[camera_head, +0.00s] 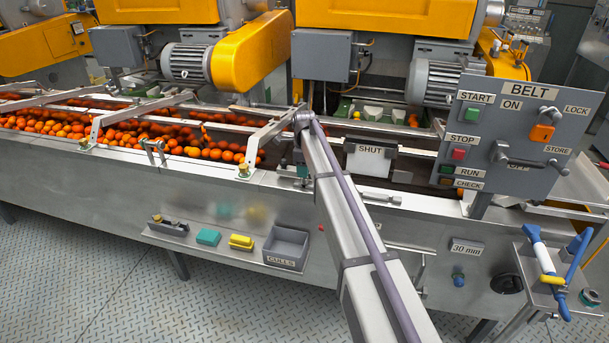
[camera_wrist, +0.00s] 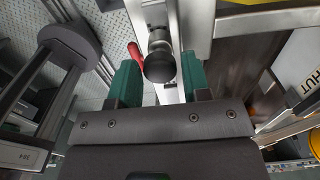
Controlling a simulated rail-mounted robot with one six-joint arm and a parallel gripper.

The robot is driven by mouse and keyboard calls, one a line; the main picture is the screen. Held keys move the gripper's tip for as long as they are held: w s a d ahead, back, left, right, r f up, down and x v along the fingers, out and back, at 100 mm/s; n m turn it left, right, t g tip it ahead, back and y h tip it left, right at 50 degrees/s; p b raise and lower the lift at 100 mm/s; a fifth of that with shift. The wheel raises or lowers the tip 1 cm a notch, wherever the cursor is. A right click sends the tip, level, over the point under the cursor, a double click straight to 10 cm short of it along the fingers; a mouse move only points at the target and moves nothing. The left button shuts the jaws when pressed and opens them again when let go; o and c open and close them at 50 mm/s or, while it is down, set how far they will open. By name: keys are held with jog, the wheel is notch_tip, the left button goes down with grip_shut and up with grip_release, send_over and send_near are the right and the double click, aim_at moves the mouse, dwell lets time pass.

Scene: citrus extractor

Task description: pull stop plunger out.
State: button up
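In the wrist view, a round black knob (camera_wrist: 160,67) on a metal stem, which looks like the stop plunger, shows between the two green fingertips. My gripper (camera_wrist: 159,80) is open, with one finger on each side of the knob. Gaps show between the knob and both fingers. In the head view my gripper (camera_head: 302,170) is a small green patch below the end of my arm, over the near rail of the conveyor. The knob cannot be made out there.
A white plate marked SHUT (camera_head: 368,162) hangs right of my gripper. A BELT panel (camera_head: 508,140) stands farther right. Many oranges (camera_head: 190,140) lie on the conveyor at left. A CULLS bin (camera_head: 286,247) sits on the front shelf. A red part (camera_wrist: 134,51) lies close left of the knob.

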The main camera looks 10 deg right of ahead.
jog(key=c, duration=0.6)
jog(key=shift+r+p, duration=0.7)
jog(key=shift+p, duration=0.05)
jog(key=o, duration=1)
notch_tip(320, 180, up, 11)
jog(key=p, duration=1)
jog(key=shift+f+p, duration=0.15)
jog(key=shift+p, duration=0.15)
